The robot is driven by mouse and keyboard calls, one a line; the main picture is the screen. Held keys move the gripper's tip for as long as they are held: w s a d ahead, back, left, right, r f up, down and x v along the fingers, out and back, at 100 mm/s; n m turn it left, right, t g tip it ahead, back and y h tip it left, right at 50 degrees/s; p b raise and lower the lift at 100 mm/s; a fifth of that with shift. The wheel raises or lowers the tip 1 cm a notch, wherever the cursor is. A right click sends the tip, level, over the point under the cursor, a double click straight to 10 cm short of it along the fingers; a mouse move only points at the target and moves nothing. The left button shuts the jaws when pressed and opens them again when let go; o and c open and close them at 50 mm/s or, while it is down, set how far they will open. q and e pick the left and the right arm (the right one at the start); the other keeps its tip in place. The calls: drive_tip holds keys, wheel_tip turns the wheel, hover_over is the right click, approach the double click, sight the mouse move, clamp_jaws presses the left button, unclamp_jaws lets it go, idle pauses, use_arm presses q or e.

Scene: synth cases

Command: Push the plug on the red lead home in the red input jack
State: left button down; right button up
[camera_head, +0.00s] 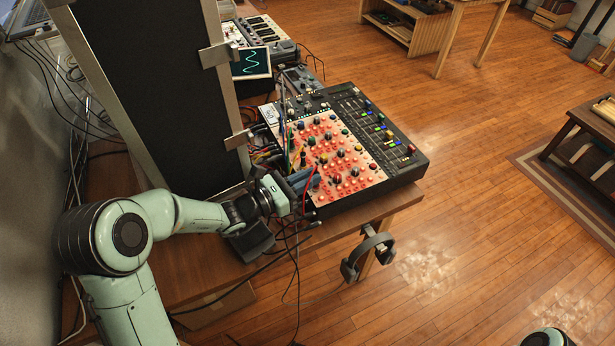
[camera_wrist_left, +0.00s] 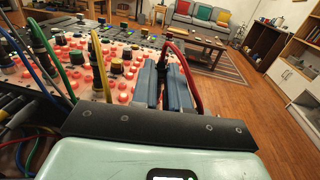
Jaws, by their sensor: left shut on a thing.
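My left gripper (camera_head: 312,181) is at the front left part of the panel of a synth case (camera_head: 408,172). In the left wrist view its two blue-grey fingers (camera_wrist_left: 164,84) are shut on a dark plug (camera_wrist_left: 164,54). The red lead (camera_wrist_left: 194,76) arcs from this plug down along the right finger. In the head view the red lead (camera_head: 305,197) shows as a short curve beside the fingers. The red input jack is hidden by the fingers and plug, so I cannot tell how deep the plug sits. My right gripper is not in view.
Blue, green and yellow leads (camera_wrist_left: 100,66) stand up from the panel left of the fingers. A tall dark panel (camera_head: 150,90) stands left of the case. Headphones (camera_head: 368,256) hang at the table's front edge (camera_head: 400,203). Open floor lies to the right.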

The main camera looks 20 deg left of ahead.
use_arm(q)
drive_tip(key=shift+f, duration=0.15)
drive_tip(key=c, duration=1.1)
unclamp_jaws()
drive_tip(key=shift+o, duration=0.2)
drive_tip(key=v, duration=1.3)
drive_tip(key=shift+s+p, duration=0.2)
drive_tip(key=shift+p, duration=0.2)
